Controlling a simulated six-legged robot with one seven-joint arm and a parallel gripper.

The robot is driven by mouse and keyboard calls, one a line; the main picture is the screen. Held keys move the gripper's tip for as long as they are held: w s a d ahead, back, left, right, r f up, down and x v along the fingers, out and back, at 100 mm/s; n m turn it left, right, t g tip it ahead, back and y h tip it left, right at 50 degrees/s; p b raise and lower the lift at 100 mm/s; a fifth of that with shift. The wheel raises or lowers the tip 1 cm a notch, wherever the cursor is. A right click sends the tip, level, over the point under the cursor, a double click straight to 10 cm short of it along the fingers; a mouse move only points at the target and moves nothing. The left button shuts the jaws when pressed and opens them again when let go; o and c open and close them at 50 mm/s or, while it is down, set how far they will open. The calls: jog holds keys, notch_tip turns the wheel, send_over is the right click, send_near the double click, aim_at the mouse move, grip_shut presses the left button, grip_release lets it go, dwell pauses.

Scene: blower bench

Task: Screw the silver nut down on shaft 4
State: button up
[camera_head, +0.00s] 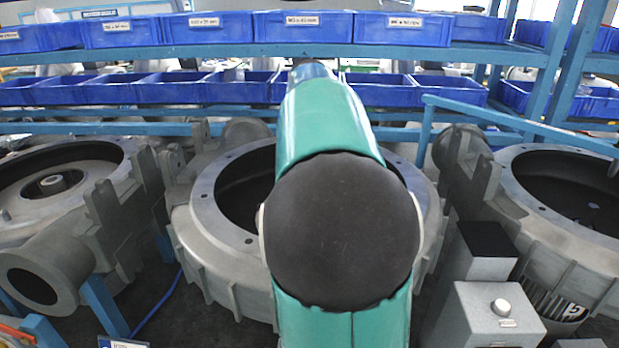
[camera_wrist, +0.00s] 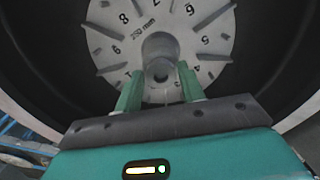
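In the wrist view, my gripper (camera_wrist: 158,80) has two green fingers, one on each side of a round grey hub (camera_wrist: 160,48). A small round metal end (camera_wrist: 159,71) shows between the fingers; I cannot tell whether it is the silver nut or the shaft tip. I cannot tell whether the fingers touch it. The hub is at the centre of a grey finned disc (camera_wrist: 112,50) marked with numbers and "250 mm". In the head view, my arm reaches over the middle blower housing (camera_head: 205,215) and hides the gripper, shaft and nut.
More blower housings stand at left (camera_head: 100,200) and right (camera_head: 560,235); the right one bears a "5" tag (camera_head: 573,311). A grey box with a white knob (camera_head: 501,307) stands at lower right. Blue bins (camera_head: 405,28) fill shelves behind. The housing's dark wall surrounds my gripper.

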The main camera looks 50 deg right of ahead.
jog(key=n, duration=0.6)
jog(key=shift+s, duration=0.1)
jog(key=n, duration=0.6)
jog(key=shift+n, duration=0.3)
jog(key=n, duration=0.9)
jog(key=c, duration=0.8)
jog(key=m, duration=0.5)
jog(key=shift+m, duration=0.3)
jog(key=m, duration=0.6)
jog(key=shift+s, duration=0.1)
grip_shut()
jog(key=m, duration=1.3)
